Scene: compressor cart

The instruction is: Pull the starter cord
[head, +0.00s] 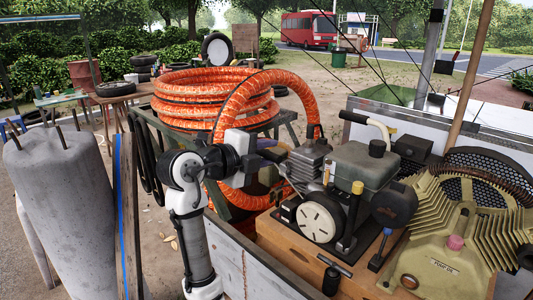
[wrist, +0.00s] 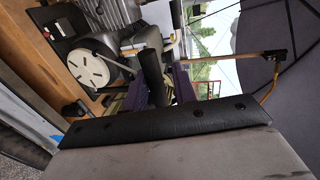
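The engine (head: 365,175) sits on the wooden base, with a white slotted starter disc (head: 320,217) on its near side; the disc also shows in the wrist view (wrist: 90,65). A black T-shaped handle (head: 332,264) is at the base's front edge, right of and below the disc; no cord can be made out. My gripper (head: 280,154) is left of the engine and above the disc, apart from the T-shaped handle. In the wrist view its purple fingers (wrist: 160,90) stand apart.
A silver lever (head: 288,184) is close below my gripper. A coiled orange hose (head: 215,98) lies behind my arm. A blue-stemmed handle (head: 386,240) and a yellow-green finned compressor (head: 450,230) are to the right. A grey cylinder (head: 60,220) stands at the left.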

